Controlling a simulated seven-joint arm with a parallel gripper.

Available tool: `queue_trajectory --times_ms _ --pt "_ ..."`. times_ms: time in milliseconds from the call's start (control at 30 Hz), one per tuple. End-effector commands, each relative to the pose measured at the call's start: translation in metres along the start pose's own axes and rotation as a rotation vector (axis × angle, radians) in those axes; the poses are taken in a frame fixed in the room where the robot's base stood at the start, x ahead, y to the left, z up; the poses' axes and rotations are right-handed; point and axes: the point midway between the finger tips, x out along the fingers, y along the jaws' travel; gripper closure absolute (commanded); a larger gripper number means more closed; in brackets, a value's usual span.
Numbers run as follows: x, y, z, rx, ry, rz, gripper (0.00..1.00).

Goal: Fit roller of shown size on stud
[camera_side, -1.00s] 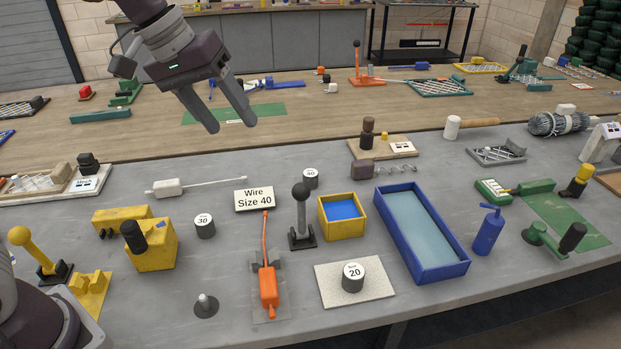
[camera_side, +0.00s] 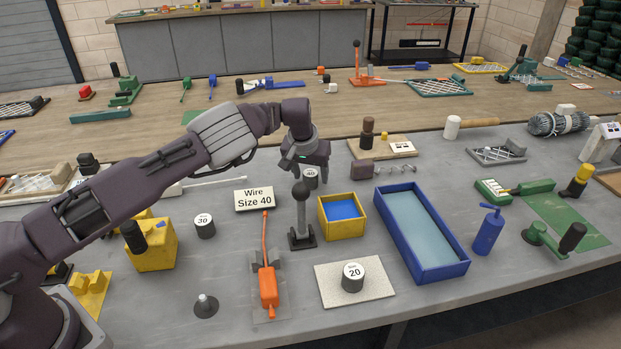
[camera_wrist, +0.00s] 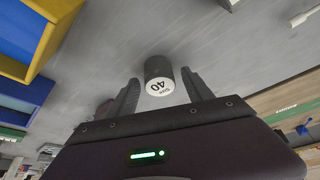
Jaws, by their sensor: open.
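The sign (camera_side: 254,199) reads "Wire Size 40". The grey roller marked 40 (camera_side: 311,179) stands upright behind the grey lever (camera_side: 301,222). My gripper (camera_side: 309,170) is above and around it in the side view, fingers partly hidden. In the wrist view the 40 roller (camera_wrist: 159,77) shows between the two open fingers (camera_wrist: 161,95); I cannot tell if they touch it. The stud (camera_side: 206,304) is a bare peg on a round base at the front. The roller marked 30 (camera_side: 204,227) stands on the bench. The roller marked 20 (camera_side: 352,277) stands on a pale square plate (camera_side: 383,297).
A yellow box with blue inside (camera_side: 341,227) and a long blue tray (camera_side: 421,240) are right of the lever. An orange-handled tool (camera_side: 268,285) lies right of the stud. A yellow block (camera_side: 154,254) is at the left. Bare bench surrounds the stud.

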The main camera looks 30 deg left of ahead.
Motion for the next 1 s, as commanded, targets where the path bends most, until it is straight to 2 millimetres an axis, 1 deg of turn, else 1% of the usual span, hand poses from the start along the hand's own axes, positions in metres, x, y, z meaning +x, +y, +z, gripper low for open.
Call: queue_trajectory --times_ms 167,200,267,400,500,700,767,867,1000 --pt "0.001 0.000 0.000 -0.001 0.001 0.001 0.41" --pt "0.001 0.000 0.000 -0.001 0.001 0.001 0.43" --pt "0.001 0.000 0.000 -0.001 0.000 0.001 0.54" --pt "0.001 0.000 0.000 -0.001 0.000 0.001 0.82" --pt "0.001 0.000 0.000 -0.002 0.000 0.000 1.00" --pt "0.001 0.000 0.000 -0.002 0.000 0.001 1.00" --pt "-0.002 0.000 -0.002 -0.002 0.001 0.001 1.00" --pt "-0.019 0.001 -0.009 -0.003 0.003 0.004 1.00" --pt "-0.054 0.000 -0.024 -0.003 0.004 0.004 1.00"
